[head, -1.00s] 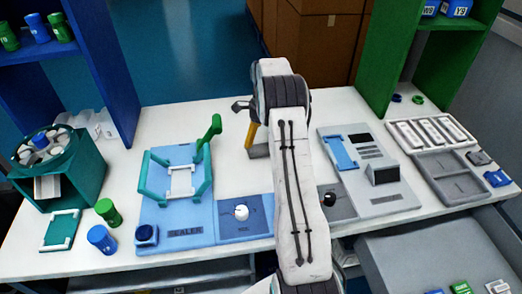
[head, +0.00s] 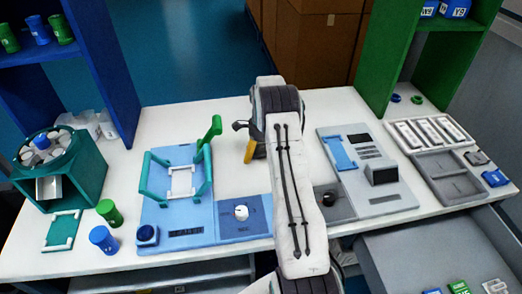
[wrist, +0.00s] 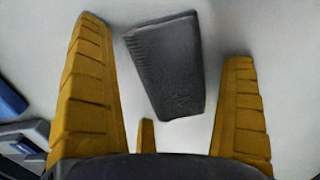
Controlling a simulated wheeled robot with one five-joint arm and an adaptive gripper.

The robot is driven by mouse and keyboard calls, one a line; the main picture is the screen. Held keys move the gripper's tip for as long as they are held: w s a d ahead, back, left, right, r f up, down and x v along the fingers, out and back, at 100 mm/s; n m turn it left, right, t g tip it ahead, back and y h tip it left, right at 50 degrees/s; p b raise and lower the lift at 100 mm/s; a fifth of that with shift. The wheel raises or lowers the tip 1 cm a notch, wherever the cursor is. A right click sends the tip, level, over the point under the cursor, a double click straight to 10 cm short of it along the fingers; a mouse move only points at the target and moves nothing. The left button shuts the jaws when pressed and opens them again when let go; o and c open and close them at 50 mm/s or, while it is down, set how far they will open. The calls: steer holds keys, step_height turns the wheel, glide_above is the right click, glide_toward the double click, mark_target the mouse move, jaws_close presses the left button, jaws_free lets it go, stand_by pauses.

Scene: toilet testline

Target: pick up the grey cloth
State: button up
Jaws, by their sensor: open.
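The grey cloth (wrist: 165,65) lies flat on the white table in the wrist view, a dark grey, slightly tilted rectangle with a ribbed patch at one side. My gripper (wrist: 165,40) is open, with one yellow finger on each side of the cloth and a gap to both. Whether the fingertips touch the table cannot be told. In the head view one yellow finger (head: 249,151) shows left of my arm, over the middle of the table. The cloth is mostly or fully hidden there behind my gripper and arm.
Left of my gripper stands the blue sealer (head: 180,235) with a raised green handle (head: 211,130). A grey device (head: 383,200) with a blue plate is on the right. A teal bin (head: 88,178) and green and blue bottles stand far left. The table behind the gripper is clear.

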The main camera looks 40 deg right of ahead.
steer(key=shift+c, duration=0.2)
steer(key=c, duration=0.8)
steer(key=shift+c, duration=0.4)
steer(key=shift+r, duration=0.15)
